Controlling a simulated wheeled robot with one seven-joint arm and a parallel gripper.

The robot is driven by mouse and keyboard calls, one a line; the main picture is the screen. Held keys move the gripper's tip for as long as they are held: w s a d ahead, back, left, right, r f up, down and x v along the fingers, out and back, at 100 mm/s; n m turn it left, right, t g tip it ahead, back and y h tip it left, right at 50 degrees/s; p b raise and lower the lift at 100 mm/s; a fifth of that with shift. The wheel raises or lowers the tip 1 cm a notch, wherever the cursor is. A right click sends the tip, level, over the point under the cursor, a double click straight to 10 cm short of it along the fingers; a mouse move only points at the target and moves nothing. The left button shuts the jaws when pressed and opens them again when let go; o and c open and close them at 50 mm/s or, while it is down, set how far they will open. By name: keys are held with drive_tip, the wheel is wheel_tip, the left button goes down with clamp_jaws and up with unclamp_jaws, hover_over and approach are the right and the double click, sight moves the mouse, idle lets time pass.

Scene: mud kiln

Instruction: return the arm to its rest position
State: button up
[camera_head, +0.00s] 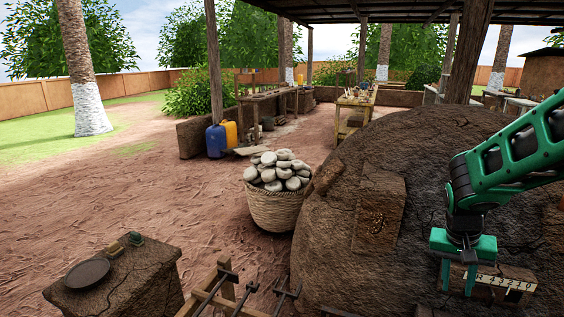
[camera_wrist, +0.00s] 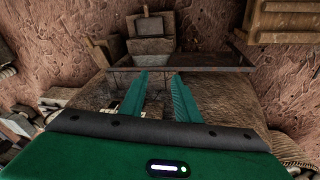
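My arm, green and black, comes in from the right in the head view. My gripper (camera_head: 458,283) points down at the right, in front of the large mud kiln (camera_head: 330,230). Its two green fingers stand apart with nothing visibly held between them. In the wrist view my gripper (camera_wrist: 158,84) also shows its fingers apart, over a brown ledge or block partly hidden by the gripper body. A block with a pale lettered plate (camera_head: 500,282) is just right of the fingers in the head view; whether they touch it I cannot tell.
A basket of pale stones (camera_head: 275,213) stands left of the kiln. A wooden rack with dark metal bars (camera_head: 240,290) is at the front. A mud-brick pedestal (camera_head: 130,285) bears a dark plate. Blue and yellow cans (camera_head: 215,142) stand farther back. Open dirt lies at left.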

drive_tip(key=s+a+r+y, duration=0.1)
drive_tip(key=s+r, duration=0.2)
drive_tip(key=s, duration=0.8)
drive_tip(key=s+r+y, duration=0.2)
drive_tip(key=s+r, duration=0.2)
drive_tip(key=s, duration=0.7)
drive_tip(key=shift+a+r, duration=0.15)
drive_tip(key=shift+a, duration=0.25)
drive_tip(key=shift+w+f+g, duration=0.25)
drive_tip(key=shift+w+g, duration=0.05)
drive_tip(key=shift+w, duration=0.25)
drive_tip(key=shift+s, duration=0.15)
